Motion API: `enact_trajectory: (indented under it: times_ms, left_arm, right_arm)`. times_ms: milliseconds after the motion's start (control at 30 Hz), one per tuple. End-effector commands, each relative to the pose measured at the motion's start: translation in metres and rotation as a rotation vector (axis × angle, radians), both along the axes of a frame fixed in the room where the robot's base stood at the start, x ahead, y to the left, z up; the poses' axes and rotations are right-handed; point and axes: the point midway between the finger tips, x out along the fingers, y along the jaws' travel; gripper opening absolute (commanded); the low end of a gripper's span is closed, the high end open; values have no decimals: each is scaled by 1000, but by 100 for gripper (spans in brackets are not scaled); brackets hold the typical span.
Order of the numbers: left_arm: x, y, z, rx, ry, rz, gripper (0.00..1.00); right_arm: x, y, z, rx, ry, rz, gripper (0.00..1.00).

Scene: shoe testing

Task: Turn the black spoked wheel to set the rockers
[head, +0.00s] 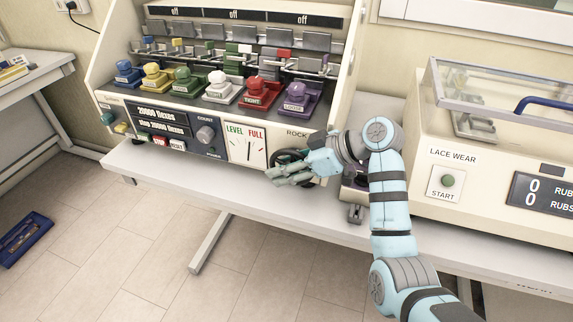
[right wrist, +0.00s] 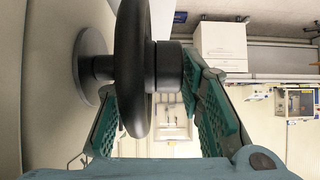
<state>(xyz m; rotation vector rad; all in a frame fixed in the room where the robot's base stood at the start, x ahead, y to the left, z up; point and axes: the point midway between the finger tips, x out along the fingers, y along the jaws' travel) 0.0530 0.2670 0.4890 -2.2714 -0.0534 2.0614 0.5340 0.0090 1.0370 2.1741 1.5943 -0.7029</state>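The black wheel (head: 284,156) sits on the lower right of the machine's front panel, below the partly covered word ROCK. My right gripper (head: 284,174) is at it and hides much of it. In the right wrist view the wheel (right wrist: 131,60) is seen edge-on, with its hub on the panel side and a dark knob on the outer side. Its rim lies between my two green fingers, with gaps visible beside it, so the gripper looks open. The spokes cannot be made out. My left gripper is not in view.
The machine holds coloured rockers (head: 261,92) in a row and a LEVEL/FULL gauge (head: 247,143) left of the wheel. A lace wear tester (head: 447,200) stands to the right. A grey bench (head: 160,173) runs below; a blue tray (head: 25,238) lies on the floor.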

Motion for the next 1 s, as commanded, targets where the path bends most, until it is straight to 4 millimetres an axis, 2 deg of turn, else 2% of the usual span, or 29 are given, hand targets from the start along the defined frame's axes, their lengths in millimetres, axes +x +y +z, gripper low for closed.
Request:
enact_trajectory:
  times_ms: [367,467,800,1000]
  left_arm:
    - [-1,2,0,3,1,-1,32]
    - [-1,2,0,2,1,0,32]
    - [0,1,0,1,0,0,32]
    - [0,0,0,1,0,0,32]
  right_arm:
    - [1,-4,2,0,-4,-6,43]
    - [-2,-15,10,-1,-6,-9,43]
    - [-26,-81,62,-3,-6,-5,43]
    - [-31,-92,71,-2,-3,-2,43]
